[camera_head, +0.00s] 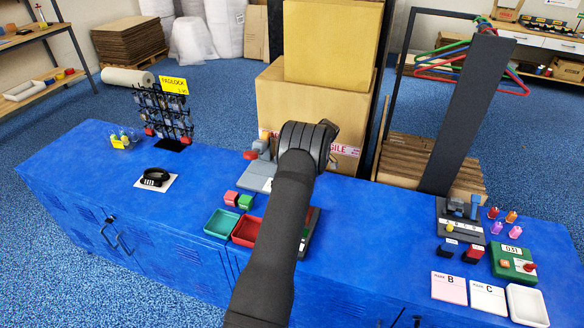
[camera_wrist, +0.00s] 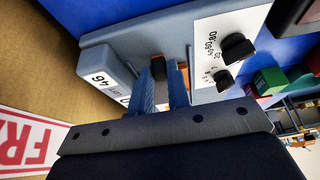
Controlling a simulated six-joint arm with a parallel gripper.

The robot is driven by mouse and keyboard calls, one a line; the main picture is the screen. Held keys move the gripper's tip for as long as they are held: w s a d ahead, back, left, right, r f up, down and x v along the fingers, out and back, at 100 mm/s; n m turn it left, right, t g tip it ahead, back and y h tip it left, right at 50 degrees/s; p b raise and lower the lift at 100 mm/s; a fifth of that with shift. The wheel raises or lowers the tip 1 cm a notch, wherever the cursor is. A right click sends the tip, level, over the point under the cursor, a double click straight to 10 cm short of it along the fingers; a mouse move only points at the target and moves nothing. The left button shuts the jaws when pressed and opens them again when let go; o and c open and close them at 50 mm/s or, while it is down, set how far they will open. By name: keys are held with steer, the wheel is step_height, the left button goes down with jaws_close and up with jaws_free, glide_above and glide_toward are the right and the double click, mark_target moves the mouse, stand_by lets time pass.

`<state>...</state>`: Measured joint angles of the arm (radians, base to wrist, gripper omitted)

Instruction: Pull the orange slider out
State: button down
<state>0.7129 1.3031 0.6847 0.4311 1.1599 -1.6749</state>
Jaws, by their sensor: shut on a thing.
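In the wrist view, my gripper (camera_wrist: 161,90) has its two bluish fingers closed around a dark, narrow piece at the grey device (camera_wrist: 140,45). Orange parts of the slider (camera_wrist: 184,70) show beside and just beyond the fingers; most of it is hidden. The device has a white panel with numbers and two black knobs, and a white label reading 46. In the head view, the grey device (camera_head: 257,184) stands on the blue counter just left of my arm. My wrist covers part of that area, and the fingertips are hidden there.
Red and green blocks (camera_head: 238,200) and green and red trays (camera_head: 232,224) lie in front of the device. A large cardboard box (camera_head: 300,110) stands behind the counter. A dark tilted panel (camera_head: 465,115) rises to the right. The counter left of the trays has free room.

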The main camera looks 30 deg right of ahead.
steer(key=shift+s+d, duration=0.2)
steer(key=shift+d, duration=0.05)
steer(key=c, duration=1.4)
jaws_free()
steer(key=shift+o, duration=0.2)
steer(key=v, duration=1.7)
steer(key=shift+r, duration=0.25)
steer(key=x, duration=1.7)
steer(key=shift+w+a+f, duration=0.1)
steer(key=shift+f, duration=0.15)
steer(key=shift+a, duration=0.1)
